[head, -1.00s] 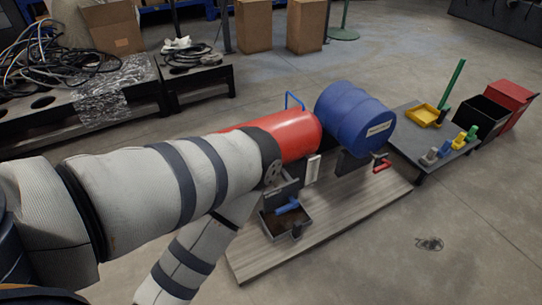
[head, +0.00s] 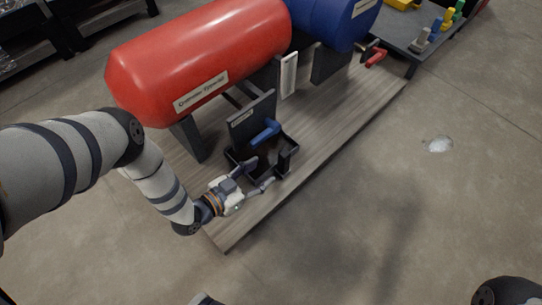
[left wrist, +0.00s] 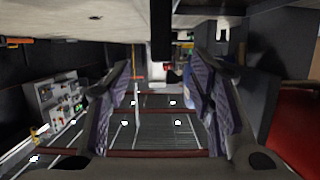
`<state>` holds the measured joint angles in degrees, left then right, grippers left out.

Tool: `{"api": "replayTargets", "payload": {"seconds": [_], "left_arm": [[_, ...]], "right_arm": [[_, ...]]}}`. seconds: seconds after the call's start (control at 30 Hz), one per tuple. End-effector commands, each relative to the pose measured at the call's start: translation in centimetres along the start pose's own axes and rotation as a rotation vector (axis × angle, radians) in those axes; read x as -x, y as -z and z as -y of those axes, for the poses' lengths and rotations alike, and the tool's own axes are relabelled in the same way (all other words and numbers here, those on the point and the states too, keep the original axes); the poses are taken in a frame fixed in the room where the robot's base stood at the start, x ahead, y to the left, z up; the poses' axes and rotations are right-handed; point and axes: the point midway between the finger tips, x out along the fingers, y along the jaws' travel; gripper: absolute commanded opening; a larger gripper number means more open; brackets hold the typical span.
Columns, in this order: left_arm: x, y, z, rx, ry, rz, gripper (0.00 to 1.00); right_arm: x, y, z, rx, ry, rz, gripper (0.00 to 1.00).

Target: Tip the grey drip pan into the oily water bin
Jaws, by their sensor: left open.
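A dark grey open tray (head: 234,158), seemingly the drip pan, sits on the wooden platform below the red tank. No bin is clearly identifiable as the oily water bin. My right gripper is not in view.
The large red tank (head: 200,65) and blue drum (head: 335,22) stand close behind the tray on the wooden platform (head: 330,125). A red lever (head: 375,58) sticks out at right. A low dark table (head: 415,45) stands beyond. The floor (head: 450,210) at right is mostly clear.

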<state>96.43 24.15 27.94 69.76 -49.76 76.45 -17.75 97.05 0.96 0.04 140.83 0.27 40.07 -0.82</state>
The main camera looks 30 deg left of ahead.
Motion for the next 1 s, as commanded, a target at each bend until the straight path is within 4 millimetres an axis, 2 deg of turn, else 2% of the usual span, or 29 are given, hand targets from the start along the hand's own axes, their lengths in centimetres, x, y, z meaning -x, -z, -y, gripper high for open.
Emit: {"api": "replayTargets", "payload": {"seconds": [0.1, 0.37, 0.5, 0.63, 0.83, 1.0], "left_arm": [[-2.9, -0.1, 0.0, 0.001, 0.000, -0.001, 0.49], [-6.8, 0.3, 0.1, 0.002, 0.000, 0.001, 0.49], [-9.5, 0.8, 0.3, 0.003, -0.001, 0.001, 0.49], [-10.8, 1.0, 0.3, 0.002, -0.001, 0.003, 0.49], [-10.8, 1.1, 0.3, 0.003, -0.002, 0.004, 0.49], [-10.8, 1.1, 0.3, 0.003, -0.002, 0.004, 0.10]], "right_arm": [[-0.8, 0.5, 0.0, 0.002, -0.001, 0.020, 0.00], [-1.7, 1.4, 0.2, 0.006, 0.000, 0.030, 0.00], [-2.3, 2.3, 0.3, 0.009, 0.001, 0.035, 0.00], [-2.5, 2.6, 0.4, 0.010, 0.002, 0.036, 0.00], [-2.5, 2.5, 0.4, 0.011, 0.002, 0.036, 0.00], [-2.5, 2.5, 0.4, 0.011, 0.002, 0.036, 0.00]]}}
